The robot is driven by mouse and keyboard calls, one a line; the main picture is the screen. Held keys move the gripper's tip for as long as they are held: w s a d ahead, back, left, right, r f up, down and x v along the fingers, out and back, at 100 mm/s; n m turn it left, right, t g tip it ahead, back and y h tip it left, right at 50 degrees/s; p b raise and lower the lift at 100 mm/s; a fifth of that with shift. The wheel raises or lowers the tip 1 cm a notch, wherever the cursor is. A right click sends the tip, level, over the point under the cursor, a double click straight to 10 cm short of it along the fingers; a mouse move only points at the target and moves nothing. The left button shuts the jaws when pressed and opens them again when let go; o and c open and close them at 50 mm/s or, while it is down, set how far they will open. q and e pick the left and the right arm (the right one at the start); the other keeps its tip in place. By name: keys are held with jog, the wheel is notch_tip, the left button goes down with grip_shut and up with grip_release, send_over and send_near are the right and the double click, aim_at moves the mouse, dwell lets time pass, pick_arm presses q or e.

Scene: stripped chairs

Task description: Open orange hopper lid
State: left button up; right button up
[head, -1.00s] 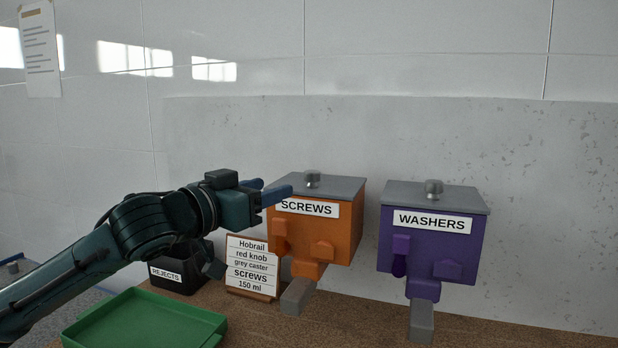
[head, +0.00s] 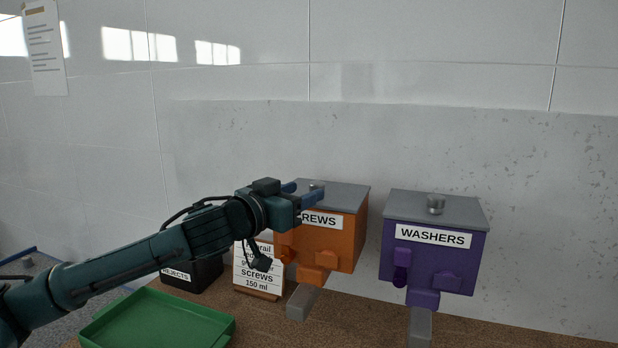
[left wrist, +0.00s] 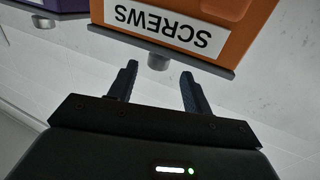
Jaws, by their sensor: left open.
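The orange hopper (head: 345,240), labelled SCREWS, stands on the bench with its flat grey lid (head: 345,195) shut. A small grey knob (head: 317,185) sits on the lid, partly hidden by my fingers. My left gripper (head: 308,192) is open at the lid's front left, its blue fingers pointing at the knob. In the left wrist view the hopper (left wrist: 245,35) appears upside down. There the knob (left wrist: 158,62) shows between the tips of my open left gripper (left wrist: 160,75); I cannot tell whether they touch it. My right gripper is not in view.
A purple hopper (head: 455,270) labelled WASHERS stands to the right. A black REJECTS bin (head: 195,272), a printed order card (head: 258,275) and a green tray (head: 160,325) lie below my left arm. A wall rises behind the hoppers.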

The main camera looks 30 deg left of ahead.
aim_at(312, 188)
pick_arm(q)
jog(key=shift+w+d+r+p, duration=0.1)
jog(key=shift+w+r+p, duration=0.1)
jog(key=shift+w+p, duration=0.5)
jog(key=shift+w+d+f, duration=0.1)
jog(key=shift+w+f, duration=0.1)
jog(key=shift+w, duration=0.6)
grip_shut()
